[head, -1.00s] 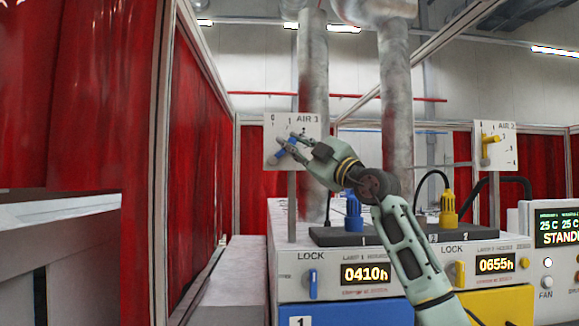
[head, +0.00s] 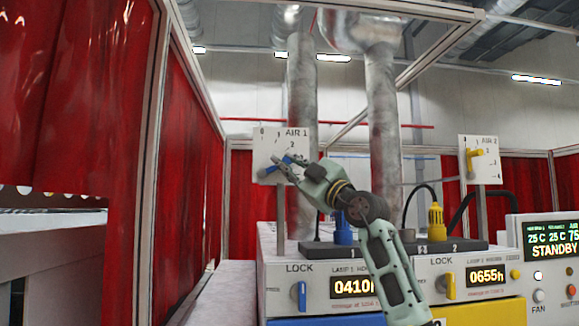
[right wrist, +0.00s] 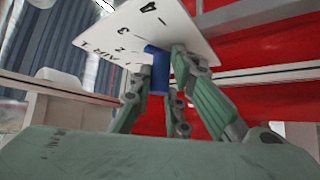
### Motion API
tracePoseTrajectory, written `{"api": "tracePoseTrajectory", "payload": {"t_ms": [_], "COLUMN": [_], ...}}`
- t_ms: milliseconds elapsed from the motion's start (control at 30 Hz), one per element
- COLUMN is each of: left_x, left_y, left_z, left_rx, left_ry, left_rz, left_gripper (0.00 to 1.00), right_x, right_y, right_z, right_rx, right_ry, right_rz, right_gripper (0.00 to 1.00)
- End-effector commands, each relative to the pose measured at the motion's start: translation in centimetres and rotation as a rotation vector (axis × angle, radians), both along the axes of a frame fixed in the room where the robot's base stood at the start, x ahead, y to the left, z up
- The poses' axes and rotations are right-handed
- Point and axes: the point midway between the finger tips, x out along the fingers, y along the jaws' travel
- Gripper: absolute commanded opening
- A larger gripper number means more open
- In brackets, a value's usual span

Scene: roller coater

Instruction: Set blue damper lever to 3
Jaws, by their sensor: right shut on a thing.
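The blue damper lever (head: 271,170) sits on the white AIR 1 plate (head: 264,140) at the centre left of the head view. My right gripper (head: 283,165) is at the plate, shut on the lever. In the head view the fingers hide part of the lever, which slants from lower left to upper right. In the right wrist view, the blue lever (right wrist: 156,75) stands between the fingers, against the numbered plate (right wrist: 150,28). The fingers partly cover the scale, so I cannot tell the exact setting. My left gripper is not in view.
A yellow lever (head: 476,160) is on the AIR 2 plate (head: 488,143) at the right. Below are a blue plug (head: 343,234), a yellow plug (head: 436,220) and the lamp panel with a blue LOCK handle (head: 299,296). Red curtains (head: 75,90) line the left side.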

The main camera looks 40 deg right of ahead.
Motion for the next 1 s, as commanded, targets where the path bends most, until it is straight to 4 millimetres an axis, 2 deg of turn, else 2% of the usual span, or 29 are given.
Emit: {"api": "tracePoseTrajectory", "payload": {"t_ms": [133,167,300,733,867,1000], "left_x": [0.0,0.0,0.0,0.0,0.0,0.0], "left_y": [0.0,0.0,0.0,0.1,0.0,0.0], "left_z": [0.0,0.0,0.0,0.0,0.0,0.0], "left_rx": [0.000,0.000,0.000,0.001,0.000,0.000], "left_ry": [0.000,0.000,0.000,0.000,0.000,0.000], "left_rz": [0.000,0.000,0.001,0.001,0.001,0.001], "left_gripper": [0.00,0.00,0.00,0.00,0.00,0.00], "right_x": [0.2,0.2,0.2,-0.5,-1.9,-4.4], "right_y": [0.2,0.2,0.2,-0.1,-0.2,-0.5], "right_z": [-0.3,-0.3,-0.2,-0.4,-1.4,-2.8], "right_rx": [0.001,0.001,0.000,0.000,-0.004,-0.004], "right_ry": [0.008,0.008,0.007,0.003,0.005,0.007], "right_rz": [0.005,0.005,0.005,0.002,-0.001,-0.002], "right_gripper": [0.00,0.18,0.30,0.31,0.31,0.31]}}
